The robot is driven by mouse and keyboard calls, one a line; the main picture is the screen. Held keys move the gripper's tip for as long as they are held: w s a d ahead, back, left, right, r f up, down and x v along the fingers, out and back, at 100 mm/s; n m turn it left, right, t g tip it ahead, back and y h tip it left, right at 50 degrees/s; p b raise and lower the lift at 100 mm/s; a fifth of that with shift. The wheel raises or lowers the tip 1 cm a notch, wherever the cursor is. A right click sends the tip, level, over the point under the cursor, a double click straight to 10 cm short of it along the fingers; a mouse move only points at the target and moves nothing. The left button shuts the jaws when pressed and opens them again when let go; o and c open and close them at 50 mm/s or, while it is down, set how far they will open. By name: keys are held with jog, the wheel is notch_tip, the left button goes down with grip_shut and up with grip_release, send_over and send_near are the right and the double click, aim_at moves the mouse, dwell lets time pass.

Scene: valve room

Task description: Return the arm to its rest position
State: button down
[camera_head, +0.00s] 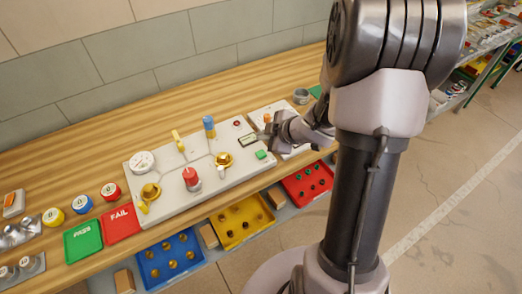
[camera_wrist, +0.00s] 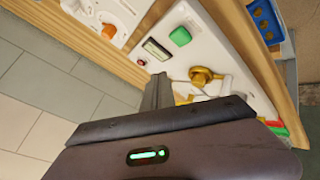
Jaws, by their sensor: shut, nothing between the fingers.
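My gripper (camera_head: 263,134) is shut and empty, held out at the right end of a white valve panel (camera_head: 212,184) on the wooden bench. In the head view its tip appears beside the panel's small display (camera_head: 248,140) and green button (camera_head: 261,154); I cannot tell whether it touches. In the wrist view the dark closed fingers (camera_wrist: 158,92) point toward the panel, with the green button (camera_wrist: 180,36) and a brass valve (camera_wrist: 203,76) beyond them. My arm hides part of the bench at the right.
The panel carries a blue-handled valve (camera_head: 208,124), a yellow lever (camera_head: 178,140) and a red knob (camera_head: 190,175). Green (camera_head: 83,243) and red (camera_head: 121,222) trays lie at the left. Blue, yellow and red bins stand below the bench's front edge. Open floor lies at the right.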

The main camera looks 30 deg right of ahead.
dwell(0.5)
notch_tip(320, 180, up, 9)
jog(key=s+d+m+h+b, duration=0.1)
jog(key=m+h+b, duration=0.1)
jog(key=m+h, duration=0.35)
jog(key=s+a+r+m+b, duration=0.2)
jog(key=s+a+r+m, duration=0.1)
jog(key=s+m, duration=0.2)
jog(key=s+a+m+g+y+b, duration=0.1)
jog(key=s+a+m+g+y, duration=0.2)
jog(key=s+a, duration=1.3)
jog(key=m+y, duration=0.2)
jog(key=shift+s+a+r+m, duration=0.15)
jog(key=shift+r+m, duration=0.2)
